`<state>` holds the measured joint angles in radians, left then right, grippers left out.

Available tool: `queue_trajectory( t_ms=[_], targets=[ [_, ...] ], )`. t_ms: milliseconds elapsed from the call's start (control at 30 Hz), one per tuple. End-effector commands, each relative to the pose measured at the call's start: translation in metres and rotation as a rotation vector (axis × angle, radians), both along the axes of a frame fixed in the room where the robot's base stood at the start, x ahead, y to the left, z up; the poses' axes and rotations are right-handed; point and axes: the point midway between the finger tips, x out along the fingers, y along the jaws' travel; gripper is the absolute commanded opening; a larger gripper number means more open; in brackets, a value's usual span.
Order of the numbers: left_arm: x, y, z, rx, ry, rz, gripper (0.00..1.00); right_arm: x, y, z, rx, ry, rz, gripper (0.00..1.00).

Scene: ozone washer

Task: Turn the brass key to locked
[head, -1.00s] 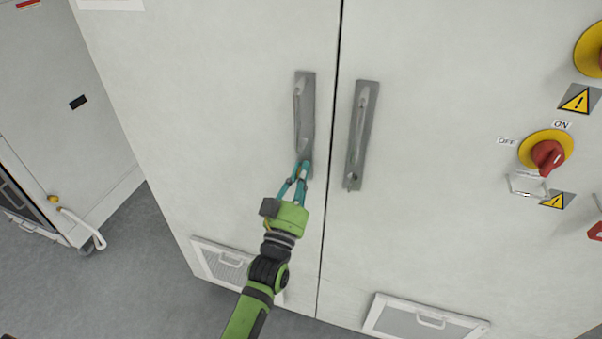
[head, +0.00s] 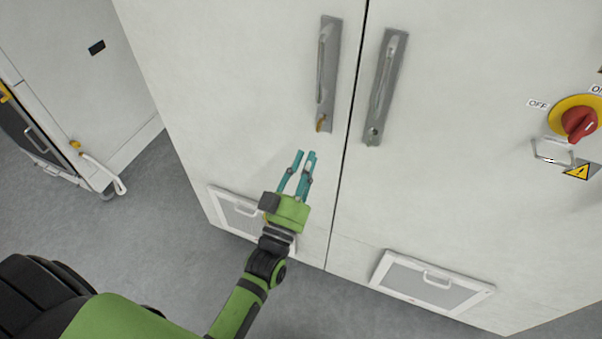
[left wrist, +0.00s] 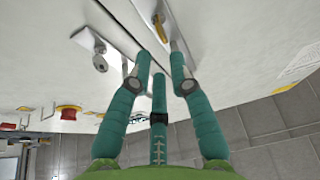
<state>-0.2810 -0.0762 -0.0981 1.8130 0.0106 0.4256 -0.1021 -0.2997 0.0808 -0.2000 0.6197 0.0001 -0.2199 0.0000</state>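The brass key (head: 321,123) sits at the lower end of the left door's grey handle plate (head: 333,73). Its bow looks roughly in line with the plate; it is too small to read a lock mark. The key also shows in the left wrist view (left wrist: 160,28), ahead of the fingers and touching none of them. My left gripper (head: 305,156), with teal fingers, is below the key and clear of the door handle. Its fingers stand apart with nothing between them, as the left wrist view (left wrist: 160,62) also shows. My right gripper is out of view.
The right door's handle (head: 381,88) with a keyless lock is close beside, across the door seam. Vent grilles (head: 432,282) sit low on the doors. A red and yellow switch (head: 577,121) is at the right. Open grey floor lies to the left.

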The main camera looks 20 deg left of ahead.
Motion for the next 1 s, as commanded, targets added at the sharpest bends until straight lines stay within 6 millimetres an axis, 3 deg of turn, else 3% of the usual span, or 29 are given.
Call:
queue_trajectory(
  t_ms=[233, 800, 900, 967, 1000],
  targets=[
    [-0.025, 0.0, -0.01, 0.0, 0.0, -0.001, 0.21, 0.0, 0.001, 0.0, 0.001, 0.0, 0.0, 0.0],
    [-0.026, 0.0, -0.012, 0.001, 0.004, -0.001, 0.21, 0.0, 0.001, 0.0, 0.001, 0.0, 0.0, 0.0],
    [-0.024, -0.003, -0.032, 0.005, 0.055, -0.011, 0.21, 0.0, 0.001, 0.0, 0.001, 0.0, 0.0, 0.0],
    [-0.022, -0.006, -0.056, 0.011, 0.119, -0.025, 0.21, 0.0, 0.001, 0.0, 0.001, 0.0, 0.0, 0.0],
    [-0.022, -0.009, -0.079, 0.018, 0.178, -0.036, 0.21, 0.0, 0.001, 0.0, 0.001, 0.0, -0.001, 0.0]
  ],
)
